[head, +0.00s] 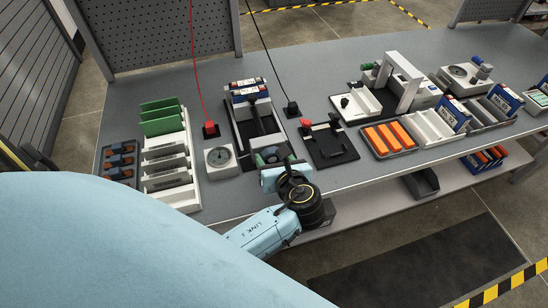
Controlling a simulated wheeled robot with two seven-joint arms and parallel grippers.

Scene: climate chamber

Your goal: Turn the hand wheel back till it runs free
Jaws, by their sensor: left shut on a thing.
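My left gripper (275,164) is at the front edge of the bench, with its wrist below it. It is shut on what looks like the hand wheel (268,154), a small grey-green part. Most of the wheel and the exact grip are hidden by the gripper and too small to make out. A white gauge box (219,162) with a round dial stands just left of the gripper; its reading is not legible. My right gripper is not in view.
Left stand a white rack (165,160) with green boards and a tray (121,162) of orange-and-dark parts. Behind the gripper is a black tray (240,119). A black plate (330,146) lies to the right, then a tray of orange blocks (390,140). Red and black cables hang over the bench.

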